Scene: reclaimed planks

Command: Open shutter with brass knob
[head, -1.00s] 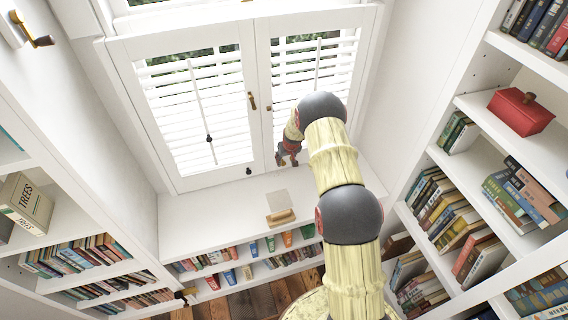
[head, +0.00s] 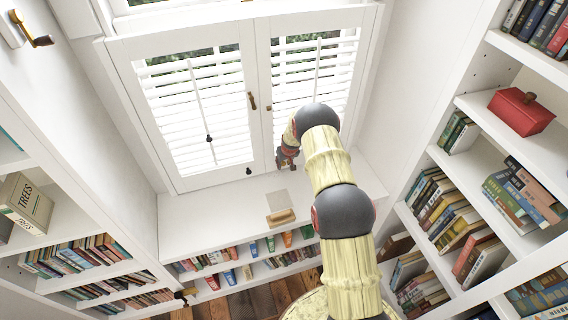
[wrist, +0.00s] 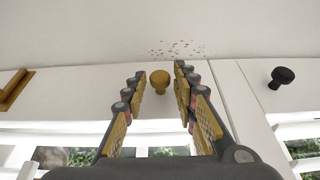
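The window has two white louvered shutters: a left one (head: 197,178) and a right one (head: 262,60). Both look closed. The round brass knob (wrist: 160,79) is on the bottom rail of the right shutter; in the head view my gripper hides it. My gripper (head: 286,160) is at that rail. In the wrist view its open fingers (wrist: 160,72) stand on either side of the brass knob, with gaps showing at both sides. A dark knob (wrist: 282,76) is on the left shutter's rail, also in the head view (head: 249,170).
A small brass latch (head: 252,101) is at the shutters' seam. A wooden-handled item (head: 281,217) lies on the white sill (head: 195,225) below. Bookshelves stand on both sides and under the sill. A brass-coloured fitting (wrist: 14,90) shows left in the wrist view.

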